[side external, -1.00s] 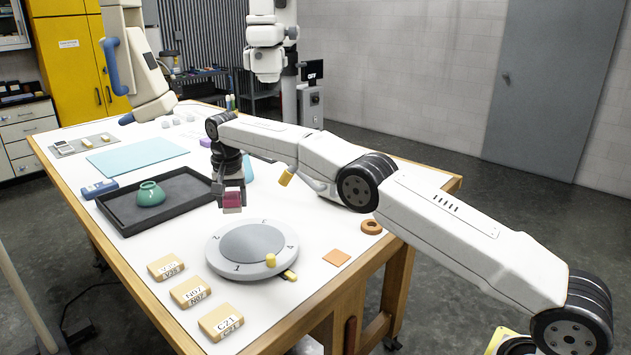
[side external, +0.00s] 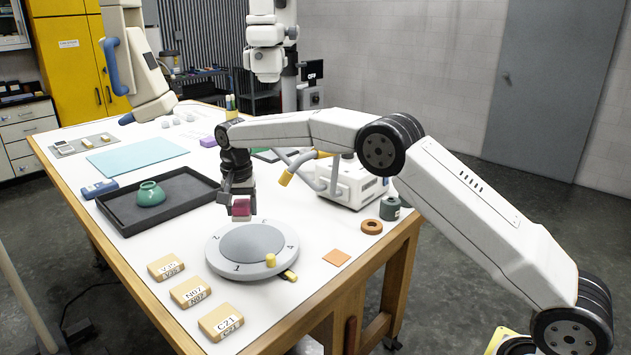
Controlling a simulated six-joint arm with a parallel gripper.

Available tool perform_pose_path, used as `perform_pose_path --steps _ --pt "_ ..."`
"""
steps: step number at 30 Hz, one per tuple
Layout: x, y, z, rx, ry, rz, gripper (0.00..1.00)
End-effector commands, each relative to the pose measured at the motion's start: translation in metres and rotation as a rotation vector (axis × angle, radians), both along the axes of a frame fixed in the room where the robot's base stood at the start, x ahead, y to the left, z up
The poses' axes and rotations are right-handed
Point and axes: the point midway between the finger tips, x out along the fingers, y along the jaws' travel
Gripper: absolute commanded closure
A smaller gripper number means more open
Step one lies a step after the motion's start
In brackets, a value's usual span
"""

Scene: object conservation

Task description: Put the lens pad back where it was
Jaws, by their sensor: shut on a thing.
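My gripper (side external: 240,214) is shut on a small magenta block (side external: 241,207), which I take to be the lens pad. It holds the block in the air, just behind the grey round turntable (side external: 217,258). The turntable has numbers on its rim, 1, 2 and 4 among them, and a yellow knob (side external: 270,260) at its front right. The gripper fingers partly cover the block. A flat orange square (side external: 337,257) lies on the table to the right of the turntable.
Labelled tan blocks (side external: 190,291) line the front left. An orange ring (side external: 372,226), a dark green spool (side external: 390,208) and a white machine (side external: 355,185) stand at right. A cyan mat (side external: 137,156) lies farther back.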

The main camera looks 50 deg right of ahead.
Motion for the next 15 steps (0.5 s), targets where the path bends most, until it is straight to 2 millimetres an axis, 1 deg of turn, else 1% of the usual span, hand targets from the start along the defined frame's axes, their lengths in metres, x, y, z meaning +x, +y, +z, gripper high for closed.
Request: perform_pose_path --steps 11,15 --pt "-0.039 0.000 -0.004 -0.001 -0.001 -0.096 0.82" --pt "-0.057 0.000 -0.006 -0.001 -0.001 -0.138 0.82"
